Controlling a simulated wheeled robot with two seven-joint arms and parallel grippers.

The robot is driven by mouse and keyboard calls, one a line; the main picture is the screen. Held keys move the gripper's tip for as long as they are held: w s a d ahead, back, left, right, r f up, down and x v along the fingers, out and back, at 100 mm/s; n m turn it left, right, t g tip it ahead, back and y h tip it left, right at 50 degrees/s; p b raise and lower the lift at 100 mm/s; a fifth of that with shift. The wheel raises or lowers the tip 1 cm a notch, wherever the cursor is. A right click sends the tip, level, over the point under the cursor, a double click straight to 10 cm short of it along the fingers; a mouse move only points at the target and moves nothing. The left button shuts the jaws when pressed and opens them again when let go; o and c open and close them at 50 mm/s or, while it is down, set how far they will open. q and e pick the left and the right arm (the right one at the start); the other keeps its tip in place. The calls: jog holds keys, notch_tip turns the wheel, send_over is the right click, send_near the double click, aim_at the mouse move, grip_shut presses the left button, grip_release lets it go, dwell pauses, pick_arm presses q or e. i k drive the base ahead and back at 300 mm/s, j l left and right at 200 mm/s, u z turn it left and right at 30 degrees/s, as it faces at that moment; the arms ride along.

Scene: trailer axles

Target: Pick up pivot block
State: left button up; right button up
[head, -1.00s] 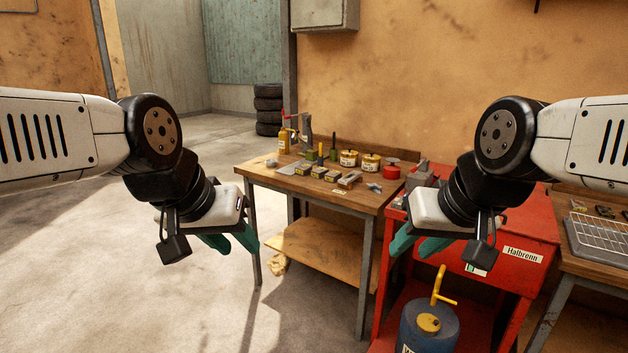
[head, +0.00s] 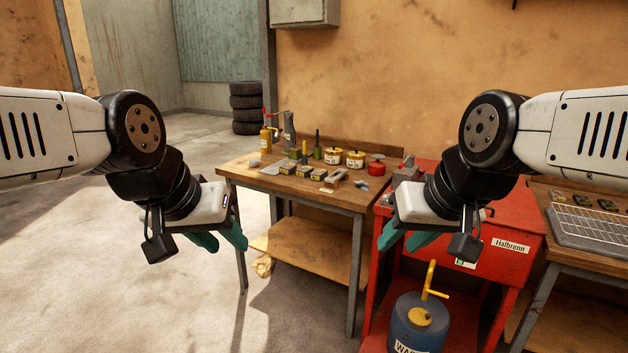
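The pivot block is not clear to me at this distance; a small grey-brown block (head: 336,176) lies near the front edge of the wooden workbench (head: 345,197) and may be it. My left gripper (head: 220,240), with teal fingers, hangs in front of the bench's left end, empty, its fingers apart. My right gripper (head: 406,238) hangs in front of the red cabinet, right of the bench, also empty with its fingers apart. Neither gripper touches anything on the bench.
The bench also holds small dark boxes (head: 303,170), yellow tins (head: 355,159), a red tin (head: 377,167) and bottles (head: 266,139). A red cabinet (head: 500,225) adjoins it on the right, with a blue canister (head: 418,325) below. The floor at left is clear.

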aim_at(288, 169)
jog(key=i+j, duration=0.25)
jog(key=i, duration=0.25)
jog(key=i+j, duration=0.25)
jog(key=i, duration=0.3)
jog(key=i+j+u, duration=0.1)
jog(key=i, duration=0.4)
jog(key=i+j, duration=0.35)
jog(key=i, duration=0.15)
jog(key=i+j, duration=0.2)
jog(key=i, duration=0.35)
